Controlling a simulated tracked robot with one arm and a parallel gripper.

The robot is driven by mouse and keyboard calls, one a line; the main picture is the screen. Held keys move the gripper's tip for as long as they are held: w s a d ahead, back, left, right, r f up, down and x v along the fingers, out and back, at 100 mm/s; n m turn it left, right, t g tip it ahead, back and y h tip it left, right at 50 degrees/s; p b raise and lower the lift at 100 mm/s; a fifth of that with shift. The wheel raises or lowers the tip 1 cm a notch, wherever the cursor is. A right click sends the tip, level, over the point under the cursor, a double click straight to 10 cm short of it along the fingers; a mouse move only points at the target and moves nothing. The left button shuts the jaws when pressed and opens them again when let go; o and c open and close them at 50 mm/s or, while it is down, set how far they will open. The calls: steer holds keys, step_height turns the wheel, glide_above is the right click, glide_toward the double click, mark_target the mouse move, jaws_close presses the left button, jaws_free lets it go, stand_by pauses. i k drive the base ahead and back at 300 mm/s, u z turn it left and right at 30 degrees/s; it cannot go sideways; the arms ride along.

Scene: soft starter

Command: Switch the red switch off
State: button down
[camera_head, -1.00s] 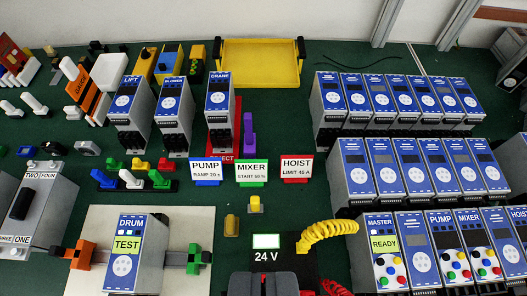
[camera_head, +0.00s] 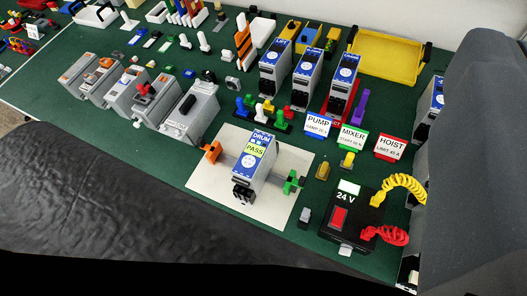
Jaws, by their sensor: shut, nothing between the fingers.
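The red switch (camera_head: 339,218) is a red rocker on top of a black box (camera_head: 355,237) marked 24 V, at the lower right. Nothing covers it, but I cannot tell which side is pressed. A pale panel (camera_head: 349,187) above the 24 V mark looks bright. Yellow and red coiled cables (camera_head: 392,235) leave the box's right side. My gripper's fingers cannot be made out in this view. Large dark shapes, apparently parts of my arm, fill the right edge and lower left.
The DRUM unit (camera_head: 256,158), showing PASS, stands on a pale plate (camera_head: 213,185) left of the box. A small grey block (camera_head: 305,216) stands left of the box. PUMP, MIXER and HOIST signs (camera_head: 391,147) stand behind. Grey switch boxes (camera_head: 187,115) line the left.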

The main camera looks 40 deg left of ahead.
mark_target(338, 219)
steer(key=u, duration=0.15)
steer(key=k, duration=1.05)
steer(key=u, duration=0.35)
